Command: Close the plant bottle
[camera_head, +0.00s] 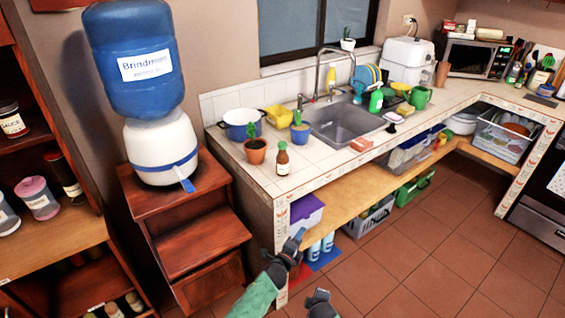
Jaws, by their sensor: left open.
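A small brown bottle (282,161) with a green top stands upright near the front left edge of the tiled counter. I cannot tell at this size whether its top is shut. A potted plant in a terracotta pot (255,152) stands just left of it, and a plant in a blue pot (300,133) stands behind it. My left gripper (297,243) is open and empty, in front of the counter's left end, below the bottle and apart from it. My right gripper (319,297) shows only partly at the bottom edge; its jaws are not clear.
A blue and white water dispenser (158,150) stands on a wooden step cabinet (205,236) at the left. A blue pot (242,124), a sink (345,124) and a green watering can (419,97) are on the counter. A wooden shelf (365,190) runs below. The tiled floor at right is clear.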

